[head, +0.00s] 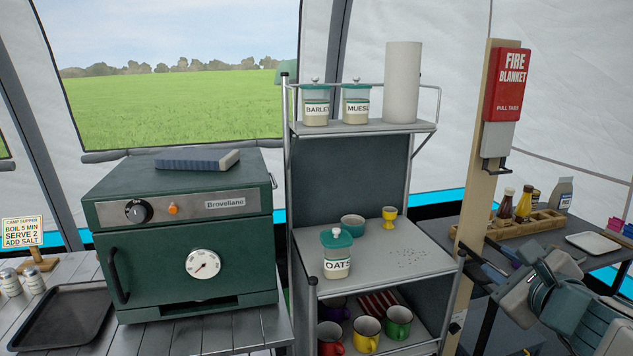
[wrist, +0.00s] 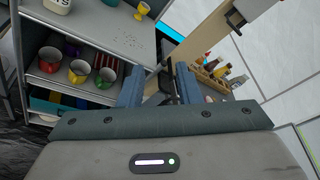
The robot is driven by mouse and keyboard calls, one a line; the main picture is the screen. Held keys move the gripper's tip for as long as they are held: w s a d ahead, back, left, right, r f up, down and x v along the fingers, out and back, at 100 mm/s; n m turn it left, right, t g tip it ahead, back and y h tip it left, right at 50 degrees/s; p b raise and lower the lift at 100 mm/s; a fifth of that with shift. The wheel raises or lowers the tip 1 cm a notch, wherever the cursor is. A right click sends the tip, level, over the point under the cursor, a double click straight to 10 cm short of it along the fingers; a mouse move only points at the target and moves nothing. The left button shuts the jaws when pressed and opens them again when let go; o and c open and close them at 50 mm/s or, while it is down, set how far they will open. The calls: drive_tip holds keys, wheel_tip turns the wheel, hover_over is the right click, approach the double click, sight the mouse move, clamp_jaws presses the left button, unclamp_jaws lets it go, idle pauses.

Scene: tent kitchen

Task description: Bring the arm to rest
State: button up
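My gripper (head: 482,268) is at the lower right of the head view, in front of the wooden post and to the right of the metal shelf unit. Its fingers point left. In the wrist view my gripper (wrist: 160,78) shows two blue-grey fingers standing apart with nothing held between them. The shelf unit and post lie beyond the fingers. The rest of my arm runs off the lower right of the head view.
The shelf unit (head: 372,243) holds an oats jar (head: 336,254), a teal bowl (head: 352,225), a yellow egg cup (head: 389,216) and several mugs. A green oven (head: 188,240) stands left. The wooden post (head: 475,180) and a side table with a condiment crate (head: 512,227) are close to my arm.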

drive_tip(key=s+a+f+n+g+y+p, duration=0.1)
drive_tip(key=a+f+n+g+y, duration=0.2)
drive_tip(key=a+n, duration=0.35)
drive_tip(key=s+a+f+n+g+y+p, duration=0.1)
drive_tip(key=a+f+n+g+y, duration=0.15)
drive_tip(key=a+n, duration=0.45)
drive_tip(key=s+a+f+n+g+h+p, duration=0.3)
drive_tip(key=s+n+g, duration=0.4)
drive_tip(key=n, duration=0.7)
wheel_tip(320, 180, down, 2)
drive_tip(key=shift+s+a+f+h, duration=0.15)
drive_tip(key=shift+s+a+h, duration=0.5)
drive_tip(key=shift+s+h, duration=0.25)
drive_tip(key=shift+d, duration=0.1)
